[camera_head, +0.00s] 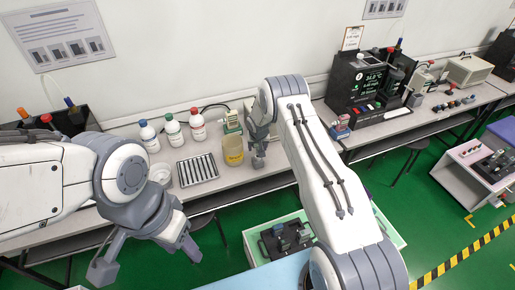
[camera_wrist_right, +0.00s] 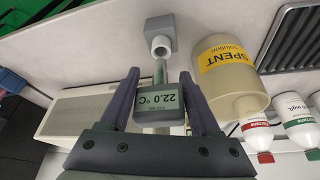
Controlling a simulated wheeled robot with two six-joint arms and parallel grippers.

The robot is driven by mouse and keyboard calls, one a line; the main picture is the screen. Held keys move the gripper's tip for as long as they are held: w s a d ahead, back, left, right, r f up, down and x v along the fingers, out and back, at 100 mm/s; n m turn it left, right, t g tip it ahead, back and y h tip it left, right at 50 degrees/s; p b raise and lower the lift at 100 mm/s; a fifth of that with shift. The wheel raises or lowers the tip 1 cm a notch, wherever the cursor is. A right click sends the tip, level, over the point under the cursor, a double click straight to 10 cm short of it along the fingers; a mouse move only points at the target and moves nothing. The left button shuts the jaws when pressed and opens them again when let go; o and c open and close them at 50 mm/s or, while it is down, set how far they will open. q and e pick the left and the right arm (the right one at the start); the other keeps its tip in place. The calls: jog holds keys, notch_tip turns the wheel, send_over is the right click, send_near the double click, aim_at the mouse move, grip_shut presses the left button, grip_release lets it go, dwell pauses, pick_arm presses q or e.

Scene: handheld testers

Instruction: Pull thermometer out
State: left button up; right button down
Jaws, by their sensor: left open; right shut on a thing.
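The thermometer (camera_wrist_right: 172,97) has a grey-green body with a display reading 22.0 °C, upside down in the right wrist view. Its thin probe (camera_wrist_right: 159,71) runs to a white collar (camera_wrist_right: 161,46) on a small grey block (camera_wrist_right: 160,30). The probe tip is not visible at the collar. My right gripper (camera_wrist_right: 158,76) is shut on the thermometer body, one finger on each side. In the head view, my right gripper (camera_head: 259,155) is over the bench, and I cannot make out the thermometer there. My left gripper (camera_head: 147,258) is open and empty, in front of the bench.
A beaker labelled SPENT solution (camera_wrist_right: 238,75) stands close beside the thermometer; it also shows in the head view (camera_head: 233,154). Several capped bottles (camera_head: 172,130), a slotted grey tray (camera_head: 197,170) and a black tester (camera_head: 360,85) are on the bench (camera_head: 215,200).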

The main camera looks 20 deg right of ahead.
jog(key=shift+r+p, duration=0.5)
jog(key=shift+r, duration=0.6)
